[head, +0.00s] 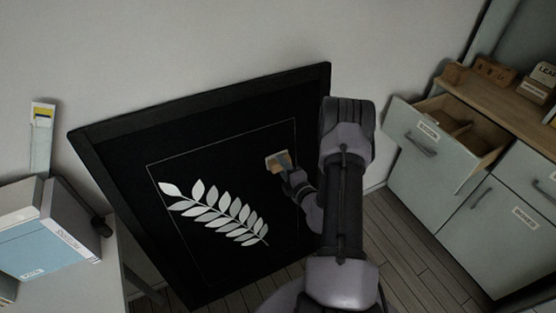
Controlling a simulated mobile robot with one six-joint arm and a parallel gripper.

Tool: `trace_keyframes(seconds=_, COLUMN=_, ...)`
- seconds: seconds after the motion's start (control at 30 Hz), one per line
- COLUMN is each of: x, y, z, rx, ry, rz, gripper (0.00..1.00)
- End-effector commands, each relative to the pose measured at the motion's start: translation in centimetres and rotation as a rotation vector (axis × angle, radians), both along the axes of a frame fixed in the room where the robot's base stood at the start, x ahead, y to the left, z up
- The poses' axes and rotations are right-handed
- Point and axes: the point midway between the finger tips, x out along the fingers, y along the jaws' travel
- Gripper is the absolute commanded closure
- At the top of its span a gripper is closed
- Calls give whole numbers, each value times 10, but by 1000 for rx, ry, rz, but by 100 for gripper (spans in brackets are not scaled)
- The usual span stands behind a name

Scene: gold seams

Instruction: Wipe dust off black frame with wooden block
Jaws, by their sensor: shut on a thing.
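The black frame (110,154) stands leaning against the pale wall and shows a white leaf sprig (218,214) inside a thin rectangular outline. My gripper (284,164) is shut on the wooden block (274,166), which has a pale edge. The block is in front of the upper right part of the black panel, near the outline's right side. I cannot tell whether it touches the surface. My arm hides part of the frame's right side. No dust is clear at this size.
A grey cabinet (405,170) stands at right with an open top drawer (457,125) jutting out. Wooden blocks and labelled boxes sit on its top. At left, a box with a blue label (45,245) stands on a pale surface. Wooden floor (415,255) shows between.

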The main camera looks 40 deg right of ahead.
Motion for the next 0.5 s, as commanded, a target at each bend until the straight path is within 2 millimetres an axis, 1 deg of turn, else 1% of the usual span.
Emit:
trace_keyframes(seconds=0.1, x=-9, y=2, z=2, rx=1, ry=0, rz=-1, gripper=100)
trace_keyframes(seconds=0.4, x=-11, y=3, z=2, rx=1, ry=-1, rz=-1, gripper=100)
trace_keyframes(seconds=0.5, x=-17, y=3, z=3, rx=2, ry=-1, rz=-4, gripper=100)
